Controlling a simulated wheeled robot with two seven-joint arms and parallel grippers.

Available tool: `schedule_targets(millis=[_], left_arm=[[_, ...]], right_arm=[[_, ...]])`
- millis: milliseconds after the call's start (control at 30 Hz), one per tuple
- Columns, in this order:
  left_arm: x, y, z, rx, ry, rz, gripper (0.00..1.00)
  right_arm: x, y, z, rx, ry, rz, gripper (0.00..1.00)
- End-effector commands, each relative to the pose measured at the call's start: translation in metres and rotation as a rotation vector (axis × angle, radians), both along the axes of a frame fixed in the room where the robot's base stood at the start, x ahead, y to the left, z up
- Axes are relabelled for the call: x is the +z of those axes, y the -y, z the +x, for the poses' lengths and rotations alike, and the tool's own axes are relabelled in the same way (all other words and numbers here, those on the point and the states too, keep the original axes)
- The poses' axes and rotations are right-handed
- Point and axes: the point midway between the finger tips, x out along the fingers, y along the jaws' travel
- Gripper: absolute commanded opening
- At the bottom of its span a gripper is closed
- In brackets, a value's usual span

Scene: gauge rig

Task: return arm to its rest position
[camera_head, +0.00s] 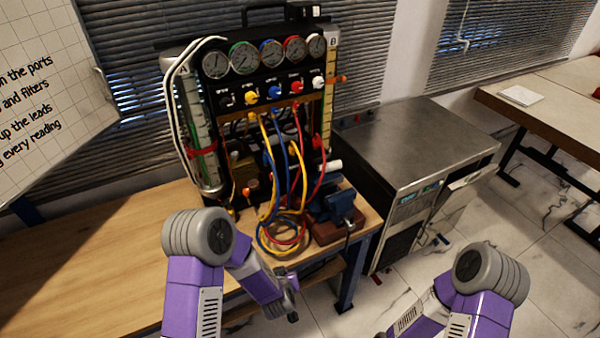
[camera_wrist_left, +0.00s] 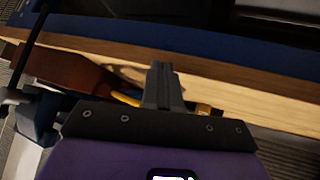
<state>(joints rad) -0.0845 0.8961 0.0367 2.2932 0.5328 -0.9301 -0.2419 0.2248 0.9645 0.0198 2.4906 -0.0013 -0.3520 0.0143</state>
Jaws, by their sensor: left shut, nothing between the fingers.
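My left arm (camera_head: 197,265) is purple and grey and reaches in from the lower left. My left gripper (camera_head: 290,300) hangs in front of the bench's front edge, below the coiled hoses. In the left wrist view the dark fingers (camera_wrist_left: 162,82) are together with nothing between them. The wooden bench edge (camera_wrist_left: 235,95) runs behind them. My right arm (camera_head: 485,285) shows at the lower right, bent. Its gripper is outside the picture.
A gauge rig (camera_head: 265,80) with coiled yellow, blue and red hoses (camera_head: 285,235) stands on the wooden bench (camera_head: 90,260). A blue vise (camera_head: 340,207) on a red-brown base sits at the bench corner. A metal cabinet (camera_head: 420,140) stands to the right. The bench's left part is clear.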

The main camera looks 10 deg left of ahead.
Motion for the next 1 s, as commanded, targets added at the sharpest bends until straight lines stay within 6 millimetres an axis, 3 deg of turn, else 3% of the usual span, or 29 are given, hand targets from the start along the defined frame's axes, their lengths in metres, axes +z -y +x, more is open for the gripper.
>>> schedule_targets(millis=[167,267,400,500,600,700,1000], left_arm=[[-0.011,0.0,-0.011,-0.018,-0.046,-0.026,0.0],[-0.039,0.001,-0.045,-0.065,-0.18,-0.104,0.0],[-0.074,0.008,-0.117,-0.146,-0.429,-0.244,0.0],[-0.084,0.012,-0.164,-0.187,-0.579,-0.321,0.0],[-0.087,0.015,-0.194,-0.216,-0.675,-0.368,0.0],[-0.088,0.016,-0.206,-0.227,-0.714,-0.385,0.0],[-0.087,0.016,-0.206,-0.229,-0.716,-0.386,0.0]], right_arm=[[0.0,0.0,0.0,0.0,0.0,0.0,0.43],[0.0,0.0,0.0,0.0,0.0,0.0,0.43],[0.0,0.0,0.0,0.0,0.0,0.0,0.43],[0.0,0.0,0.0,0.0,0.0,0.0,0.43],[0.0,0.0,0.0,0.0,0.0,0.0,0.43],[0.0,0.0,0.0,0.0,0.0,0.0,0.43],[0.0,0.0,0.0,0.0,0.0,0.0,0.43]])
